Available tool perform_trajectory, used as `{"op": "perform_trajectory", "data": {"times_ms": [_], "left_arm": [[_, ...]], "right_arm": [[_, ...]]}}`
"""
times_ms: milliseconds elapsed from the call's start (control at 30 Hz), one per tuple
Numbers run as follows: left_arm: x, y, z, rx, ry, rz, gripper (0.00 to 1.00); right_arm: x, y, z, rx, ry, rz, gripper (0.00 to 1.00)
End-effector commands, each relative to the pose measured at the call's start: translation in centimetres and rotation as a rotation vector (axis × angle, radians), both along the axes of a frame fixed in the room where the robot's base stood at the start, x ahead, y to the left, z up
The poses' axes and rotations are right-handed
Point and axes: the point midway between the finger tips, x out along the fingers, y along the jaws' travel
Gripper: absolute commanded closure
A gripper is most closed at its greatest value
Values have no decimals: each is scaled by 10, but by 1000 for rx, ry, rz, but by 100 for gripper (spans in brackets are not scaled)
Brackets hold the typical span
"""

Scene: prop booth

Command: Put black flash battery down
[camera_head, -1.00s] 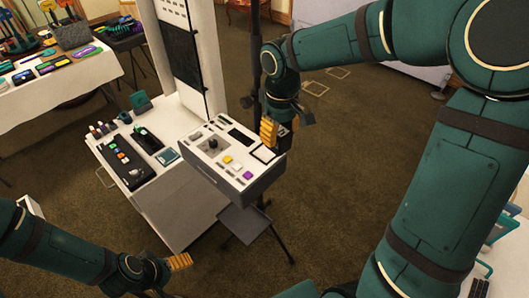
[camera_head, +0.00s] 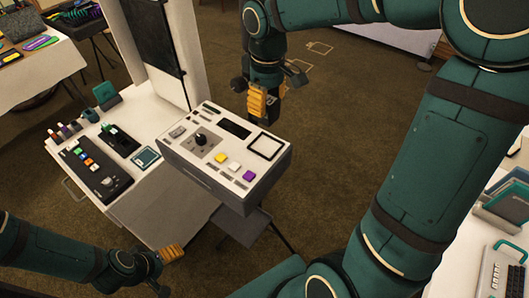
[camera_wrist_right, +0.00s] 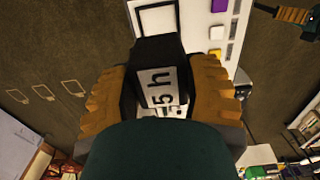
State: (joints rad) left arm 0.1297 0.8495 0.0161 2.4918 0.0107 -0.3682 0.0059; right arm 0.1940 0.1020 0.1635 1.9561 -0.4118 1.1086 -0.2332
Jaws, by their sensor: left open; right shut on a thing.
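The black flash battery (camera_wrist_right: 155,58), with a pale label reading "5 h", is between the orange fingers of my right gripper (camera_wrist_right: 160,95) in the right wrist view. In the head view my right gripper (camera_head: 263,104) points down beside the back right edge of a white-topped control box (camera_head: 225,138). The battery is mostly hidden there by the fingers. The box top has a black-outlined white square (camera_head: 265,146) near that edge, apart from the battery. My left gripper (camera_head: 172,254) is open and empty at the lower left, in front of the white cabinet.
A white counter (camera_head: 155,185) left of the box holds a black button panel (camera_head: 95,172), a smaller black device (camera_head: 120,140) and a teal-edged pad (camera_head: 146,158). A grey stand (camera_head: 240,222) is under the box. Carpet is open to the right of the box.

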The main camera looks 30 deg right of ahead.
Motion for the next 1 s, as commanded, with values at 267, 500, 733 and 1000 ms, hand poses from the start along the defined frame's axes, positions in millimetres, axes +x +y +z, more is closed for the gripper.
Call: {"op": "perform_trajectory", "data": {"times_ms": [267, 500, 733, 1000], "left_arm": [[-1, -1, -13, 0, 3, -4, 17], [-3, -1, -16, -2, 7, -7, 17], [-5, -2, -24, -2, 12, -11, 17], [-6, -2, -25, -3, 13, -13, 17]], "right_arm": [[0, 0, -37, 1, 3, 0, 94], [0, 0, -60, 1, 0, 0, 94], [0, 0, -96, 1, 3, 0, 94], [1, 0, -105, 0, -2, 0, 94]]}}
